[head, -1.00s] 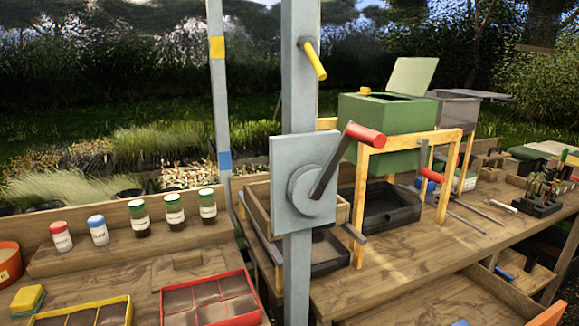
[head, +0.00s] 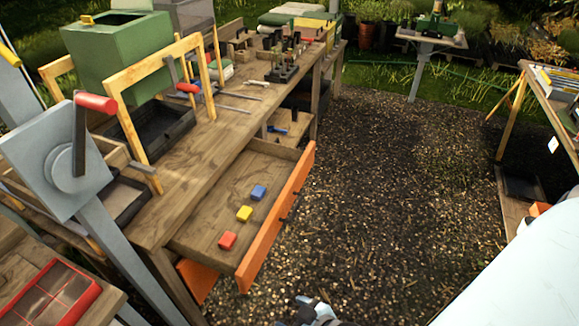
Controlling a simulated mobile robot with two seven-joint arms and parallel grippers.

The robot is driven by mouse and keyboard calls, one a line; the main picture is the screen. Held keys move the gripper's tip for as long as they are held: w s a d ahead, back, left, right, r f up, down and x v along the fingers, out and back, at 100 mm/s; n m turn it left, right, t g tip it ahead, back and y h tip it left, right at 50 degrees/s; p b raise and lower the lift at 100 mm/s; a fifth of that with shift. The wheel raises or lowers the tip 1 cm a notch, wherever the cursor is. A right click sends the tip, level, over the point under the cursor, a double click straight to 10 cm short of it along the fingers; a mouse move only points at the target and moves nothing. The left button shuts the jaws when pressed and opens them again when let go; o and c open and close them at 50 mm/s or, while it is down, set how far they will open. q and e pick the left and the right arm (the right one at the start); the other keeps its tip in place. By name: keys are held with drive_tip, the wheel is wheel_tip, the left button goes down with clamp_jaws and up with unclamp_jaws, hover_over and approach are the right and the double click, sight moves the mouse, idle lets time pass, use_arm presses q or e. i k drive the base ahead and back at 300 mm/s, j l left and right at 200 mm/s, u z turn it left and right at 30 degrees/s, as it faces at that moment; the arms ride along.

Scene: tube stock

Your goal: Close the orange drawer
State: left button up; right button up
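The orange drawer (head: 272,232) is pulled out from the wooden workbench. Its orange front stands well clear of the bench edge, with dark handle parts on its outer face. A grey and dark piece that looks like my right gripper (head: 316,312) shows at the bottom edge, below and apart from the drawer front. It is mostly cut off, so its opening cannot be told. My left gripper is not in view.
A grey post with a red-handled crank (head: 95,103) stands at the left. The green box (head: 120,45) and wooden frame stand on the bench (head: 200,150). Another orange panel (head: 197,280) shows below the drawer. The gravel (head: 400,190) in front is free.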

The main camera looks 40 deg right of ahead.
sight(283, 169)
drive_tip(key=k+z, duration=0.15)
drive_tip(key=z, duration=0.75)
drive_tip(key=i+j+u, duration=0.15)
drive_tip(key=i+j, duration=0.5)
drive_tip(key=i, duration=0.05)
